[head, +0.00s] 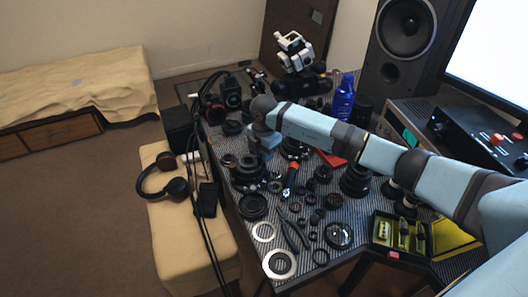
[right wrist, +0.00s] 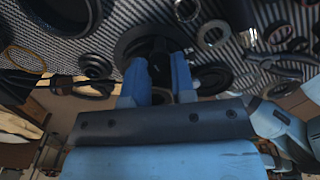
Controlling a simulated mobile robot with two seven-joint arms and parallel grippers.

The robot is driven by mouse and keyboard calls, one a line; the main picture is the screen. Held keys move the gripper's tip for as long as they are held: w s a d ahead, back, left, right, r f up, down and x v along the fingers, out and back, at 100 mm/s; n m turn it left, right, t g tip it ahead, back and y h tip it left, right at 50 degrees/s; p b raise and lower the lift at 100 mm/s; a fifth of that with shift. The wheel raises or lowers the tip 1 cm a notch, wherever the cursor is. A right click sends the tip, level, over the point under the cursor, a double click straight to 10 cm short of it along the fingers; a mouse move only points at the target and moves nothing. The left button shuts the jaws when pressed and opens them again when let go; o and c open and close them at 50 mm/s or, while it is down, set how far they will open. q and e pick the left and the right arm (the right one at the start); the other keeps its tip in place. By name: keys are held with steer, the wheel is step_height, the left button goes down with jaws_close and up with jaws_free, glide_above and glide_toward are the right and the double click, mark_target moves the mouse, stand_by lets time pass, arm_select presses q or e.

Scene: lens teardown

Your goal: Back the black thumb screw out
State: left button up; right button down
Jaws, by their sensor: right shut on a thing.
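My right gripper (head: 264,150) reaches down over the far left part of the work table, above a dark lens assembly (head: 248,172). In the right wrist view its two blue fingers (right wrist: 158,84) are shut on a dark piece, which I take to be the black thumb screw (right wrist: 158,62). Behind the piece is a large round black lens part (right wrist: 140,38). The fingers hide the screw in the head view. I cannot tell how far the screw is out. My left gripper is not in view.
Lens rings, barrels and tools crowd the striped mat (head: 322,220). An orange-handled screwdriver (head: 290,178) lies near the gripper. A blue bottle (head: 344,98) stands behind my arm. Headphones (head: 165,178) rest on the bench (head: 205,245) at left, with hanging black cables between.

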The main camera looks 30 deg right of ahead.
steer(key=shift+n, duration=0.3)
steer(key=c, duration=0.9)
jaws_free()
steer(key=shift+c, duration=0.2)
step_height(320, 180, up, 14)
steer(key=shift+p, duration=0.4)
steer(key=shift+f, duration=0.1)
